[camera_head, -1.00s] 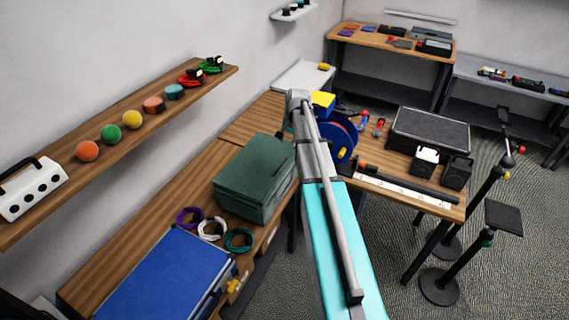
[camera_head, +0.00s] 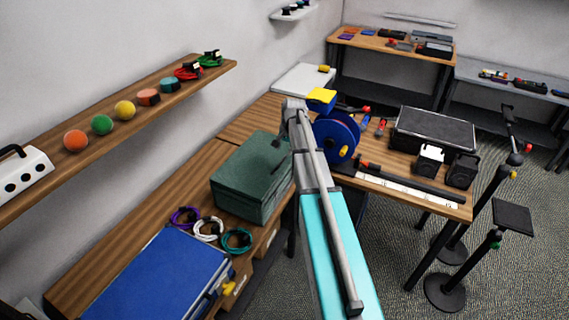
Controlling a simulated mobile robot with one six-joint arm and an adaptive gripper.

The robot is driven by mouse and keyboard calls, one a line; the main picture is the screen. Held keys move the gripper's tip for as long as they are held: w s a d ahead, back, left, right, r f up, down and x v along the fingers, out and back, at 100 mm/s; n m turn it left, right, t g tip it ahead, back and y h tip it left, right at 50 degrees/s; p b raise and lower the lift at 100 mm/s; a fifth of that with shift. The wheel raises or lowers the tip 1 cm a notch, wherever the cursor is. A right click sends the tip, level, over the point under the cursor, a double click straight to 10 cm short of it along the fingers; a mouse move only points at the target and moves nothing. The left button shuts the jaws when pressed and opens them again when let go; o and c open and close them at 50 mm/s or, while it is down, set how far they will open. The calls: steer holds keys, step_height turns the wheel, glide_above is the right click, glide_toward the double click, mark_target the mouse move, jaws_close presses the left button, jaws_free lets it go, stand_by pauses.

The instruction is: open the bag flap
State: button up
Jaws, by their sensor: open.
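A dark green, box-shaped bag (camera_head: 243,187) stands on the wooden bench left of my arm. Its top looks closed and flat. My arm reaches up from the bottom of the view and bends down at its far end. The small dark end of my gripper (camera_head: 278,143) shows at the bag's upper right, partly hidden by my arm. The gripper is open, with nothing seen in it. I cannot tell whether it touches the bag.
Purple, white and teal cable coils (camera_head: 208,229) lie before the bag, near a blue case (camera_head: 160,277). A blue cable reel (camera_head: 336,137) stands just right of my arm. A wall shelf (camera_head: 160,108) with coloured balls runs along the left.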

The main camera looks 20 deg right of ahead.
mark_target(282, 161)
steer(key=shift+w+a+f+b, duration=0.1)
steer(key=shift+w+f+b, duration=0.05)
steer(key=shift+f+b, duration=0.8)
steer(key=shift+w+a+f+b, duration=0.15)
steer(key=shift+f+b, duration=0.65)
steer(key=shift+f, duration=0.2)
steer(key=shift+w+a+f+b, duration=0.1)
steer(key=shift+w+f+b, duration=0.05)
steer(key=shift+f+b, duration=0.8)
jaws_close()
steer(key=shift+w+d, duration=0.1)
steer(key=shift+d, duration=0.35)
steer(key=shift+a, duration=0.35)
steer(key=shift+d+r, duration=0.1)
